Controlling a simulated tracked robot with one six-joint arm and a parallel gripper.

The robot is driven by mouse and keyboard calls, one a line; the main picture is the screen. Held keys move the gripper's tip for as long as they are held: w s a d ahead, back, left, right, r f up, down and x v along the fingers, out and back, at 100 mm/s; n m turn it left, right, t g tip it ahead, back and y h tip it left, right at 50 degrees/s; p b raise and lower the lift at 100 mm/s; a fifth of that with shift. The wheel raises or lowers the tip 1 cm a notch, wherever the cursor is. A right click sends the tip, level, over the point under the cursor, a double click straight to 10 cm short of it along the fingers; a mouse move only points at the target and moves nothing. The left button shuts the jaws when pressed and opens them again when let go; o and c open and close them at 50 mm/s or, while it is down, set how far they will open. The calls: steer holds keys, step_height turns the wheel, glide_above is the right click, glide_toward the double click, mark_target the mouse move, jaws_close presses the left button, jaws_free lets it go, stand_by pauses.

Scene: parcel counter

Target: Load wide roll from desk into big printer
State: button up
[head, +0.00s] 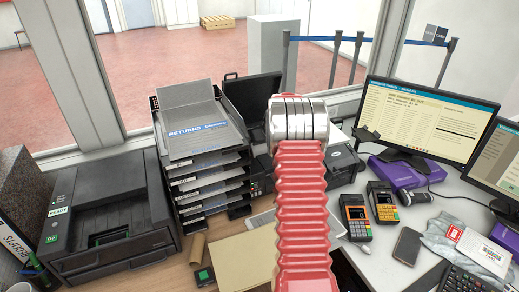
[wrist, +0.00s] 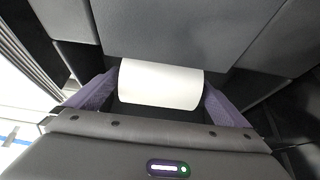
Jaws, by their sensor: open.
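The white wide roll (wrist: 160,84) shows in the wrist view, lying crosswise between the two purple fingers of my gripper (wrist: 160,80). The fingers stand at the roll's two ends and are open; I cannot tell whether they touch it. Dark grey panels (wrist: 190,30) surround the roll, like the inside of a housing. In the head view, a black machine with a raised lid (head: 252,97), seemingly the big printer, stands behind my red arm. My arm hides its front, my gripper and the roll there.
Left of my arm is a stack of black trays (head: 205,150) and a black printer (head: 110,215). A brown cardboard tube (head: 198,249) lies on the desk. Right are a smaller dark device (head: 345,163), two card terminals (head: 356,217), a phone (head: 407,245) and monitors (head: 425,118).

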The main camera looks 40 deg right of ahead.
steer(key=v, duration=1.3)
steer(key=shift+s+r, duration=0.15)
steer(key=shift+r, duration=0.2)
steer(key=shift+s, duration=0.1)
stand_by(0.7)
